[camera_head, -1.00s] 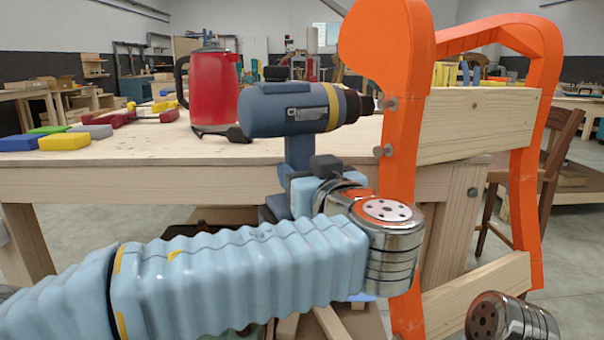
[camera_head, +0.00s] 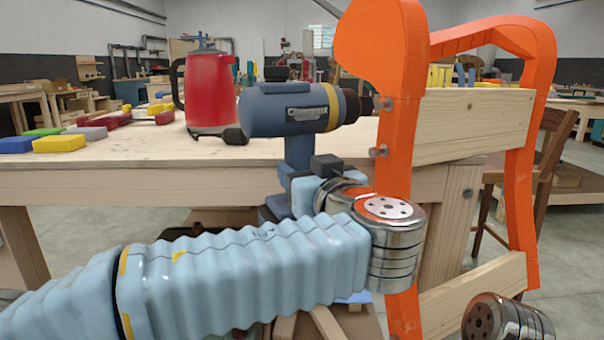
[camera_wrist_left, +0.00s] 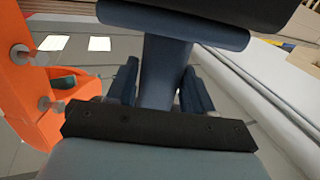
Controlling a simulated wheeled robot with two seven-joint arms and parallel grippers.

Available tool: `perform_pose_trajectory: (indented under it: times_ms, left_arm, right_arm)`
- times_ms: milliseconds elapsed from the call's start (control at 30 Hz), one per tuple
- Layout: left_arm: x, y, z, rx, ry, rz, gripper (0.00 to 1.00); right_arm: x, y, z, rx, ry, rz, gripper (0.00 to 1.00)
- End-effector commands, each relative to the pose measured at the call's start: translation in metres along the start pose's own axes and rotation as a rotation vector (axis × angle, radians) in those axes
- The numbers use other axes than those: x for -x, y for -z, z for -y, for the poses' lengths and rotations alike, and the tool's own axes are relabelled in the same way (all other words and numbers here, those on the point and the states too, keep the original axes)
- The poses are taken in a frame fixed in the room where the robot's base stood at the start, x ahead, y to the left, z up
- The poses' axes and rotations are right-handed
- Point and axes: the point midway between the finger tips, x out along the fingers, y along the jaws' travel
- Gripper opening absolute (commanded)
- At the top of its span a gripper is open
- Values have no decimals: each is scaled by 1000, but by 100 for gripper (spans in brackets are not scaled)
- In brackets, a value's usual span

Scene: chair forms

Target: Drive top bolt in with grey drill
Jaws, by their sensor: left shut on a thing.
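A blue-grey drill (camera_head: 290,110) with a yellow band is upright, its dark chuck pointing right. My left gripper (camera_head: 300,190) is shut on its handle; the handle also shows between the fingers of the left gripper in the left wrist view (camera_wrist_left: 160,85). The orange chair frame (camera_head: 398,150) stands right of the drill. The top bolt (camera_head: 384,104) sticks out of the chair's near upright, at the chuck's tip; I cannot tell if they touch. A lower bolt (camera_head: 379,151) sticks out below it. Both bolts show in the left wrist view. My right gripper is not in view.
The wooden workbench (camera_head: 130,180) lies behind my left arm. A red kettle (camera_head: 210,90), a black-handled tool and coloured blocks (camera_head: 58,143) stand on it. A brown wooden chair (camera_head: 550,150) is behind the orange frame.

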Motion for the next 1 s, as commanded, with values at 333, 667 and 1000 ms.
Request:
perform_pose_trajectory:
  times_ms: [333,667,1000]
  left_arm:
    - [0,3,-1,4,0,-5,0]
    - [0,3,-2,5,0,-5,0]
    - [0,3,-6,5,0,-5,0]
  right_arm:
    - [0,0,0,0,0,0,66]
    - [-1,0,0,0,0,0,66]
    - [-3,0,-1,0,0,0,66]
